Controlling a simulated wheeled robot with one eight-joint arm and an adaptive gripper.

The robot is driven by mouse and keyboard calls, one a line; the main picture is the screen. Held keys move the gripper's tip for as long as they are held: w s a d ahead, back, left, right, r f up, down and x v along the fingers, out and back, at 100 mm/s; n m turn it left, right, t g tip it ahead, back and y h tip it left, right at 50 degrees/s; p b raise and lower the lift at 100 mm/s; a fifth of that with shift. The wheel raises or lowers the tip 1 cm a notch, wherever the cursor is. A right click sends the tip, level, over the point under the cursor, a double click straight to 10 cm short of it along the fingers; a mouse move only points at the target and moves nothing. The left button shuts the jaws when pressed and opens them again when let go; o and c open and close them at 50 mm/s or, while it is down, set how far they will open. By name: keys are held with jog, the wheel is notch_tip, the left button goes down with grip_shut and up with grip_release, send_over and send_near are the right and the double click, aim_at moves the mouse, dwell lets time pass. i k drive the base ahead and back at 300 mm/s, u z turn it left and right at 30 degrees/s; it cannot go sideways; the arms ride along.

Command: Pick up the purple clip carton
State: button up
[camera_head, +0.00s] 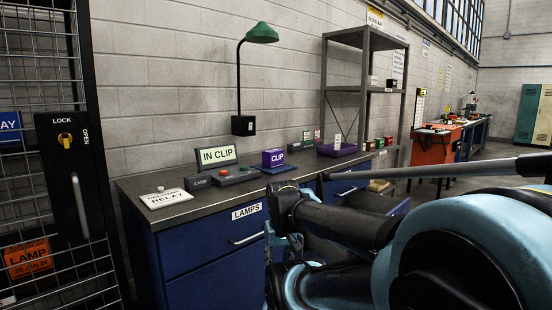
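The purple clip carton (273,157) is a small box with white "CLIP" lettering. It stands upright on a low blue base (275,169) on the grey worktop, behind the front edge of the blue cabinet. An "IN CLIP" sign (216,156) stands to its left. My blue and black arm fills the lower right, in front of the cabinet and apart from the carton. I cannot make out my gripper's fingers. Nothing of mine touches the carton.
A green lamp (262,33) hangs above. A wire cage (40,150) stands at left.

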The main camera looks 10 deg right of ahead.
aim_at(274, 158)
jog(key=z, duration=0.45)
jog(key=i, duration=0.9)
jog(key=z, duration=0.55)
